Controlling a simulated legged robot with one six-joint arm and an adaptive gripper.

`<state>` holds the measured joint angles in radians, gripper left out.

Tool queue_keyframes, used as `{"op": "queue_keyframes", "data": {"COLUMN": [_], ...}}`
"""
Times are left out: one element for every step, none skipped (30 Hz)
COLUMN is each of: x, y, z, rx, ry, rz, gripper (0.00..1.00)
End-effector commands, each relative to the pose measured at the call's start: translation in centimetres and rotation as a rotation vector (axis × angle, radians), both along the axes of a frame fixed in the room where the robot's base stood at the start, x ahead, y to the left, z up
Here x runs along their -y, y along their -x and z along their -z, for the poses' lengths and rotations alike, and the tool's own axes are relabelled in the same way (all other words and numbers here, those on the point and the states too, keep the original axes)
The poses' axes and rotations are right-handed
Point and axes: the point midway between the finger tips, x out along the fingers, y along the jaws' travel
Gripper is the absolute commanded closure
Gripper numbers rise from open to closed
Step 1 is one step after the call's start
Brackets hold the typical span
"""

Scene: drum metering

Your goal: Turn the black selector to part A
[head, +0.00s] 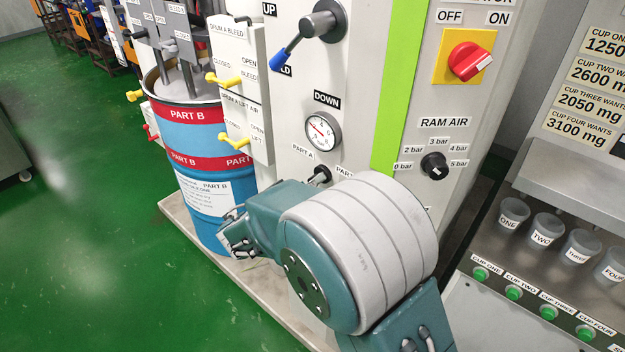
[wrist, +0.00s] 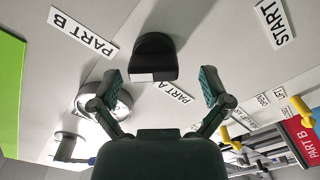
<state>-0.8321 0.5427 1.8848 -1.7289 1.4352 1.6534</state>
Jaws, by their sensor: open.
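The black selector (wrist: 153,57) stands out from the pale panel in the wrist view, with a white patch on the end nearest my gripper. The PART A label (wrist: 175,92) is below right of it and the PART B label (wrist: 82,33) is left. I cannot tell which label it points to. In the head view a dark knob (head: 321,176) shows beside these labels, partly hidden by my arm. My gripper (wrist: 161,87) is open and empty; its two fingertips are apart, with the selector just beyond them, between their lines. I see no contact.
A START label (wrist: 275,24) is right of the selector in the wrist view. The pressure gauge (head: 323,131), blue-tipped lever (head: 287,52) and ram air knob (head: 434,165) are on the same machine. Yellow valve handles (head: 230,80) and the PART B drum (head: 200,150) stand left.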

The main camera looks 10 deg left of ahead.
Motion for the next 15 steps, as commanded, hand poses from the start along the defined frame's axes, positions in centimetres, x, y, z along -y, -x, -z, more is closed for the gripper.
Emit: {"op": "queue_keyframes", "data": {"x": [0.30, 0.42, 0.53, 0.58, 0.60, 0.60, 0.60, 0.57, 0.54, 0.51, 0.48, 0.45, 0.42, 0.40, 0.37], "y": [-0.31, -0.43, -0.54, -0.59, -0.62, -0.62, -0.62, -0.61, -0.60, -0.60, -0.60, -0.60, -0.59, -0.59, -0.59], "z": [-0.04, -0.04, -0.06, -0.07, -0.07, -0.07, -0.06, -0.06, -0.05, -0.05, -0.04, -0.03, -0.02, -0.01, -0.01], "rx": [0.001, 0.001, 0.000, 0.000, 0.000, 0.000, -0.001, 0.000, 0.000, 0.000, 0.000, -0.001, 0.000, 0.000, -0.001], "ry": [-0.001, -0.001, -0.001, -0.001, -0.002, -0.001, -0.002, -0.001, -0.001, -0.001, -0.001, 0.000, 0.000, 0.000, 0.000], "rz": [0.001, 0.001, 0.002, 0.002, 0.002, 0.002, 0.001, 0.001, 0.001, 0.001, 0.001, 0.001, 0.001, 0.001, 0.001], "gripper": [0.03, 0.03, 0.03, 0.03, 0.03, 0.03, 0.03, 0.03, 0.03, 0.03, 0.07, 0.25, 0.39, 0.52, 0.70]}}
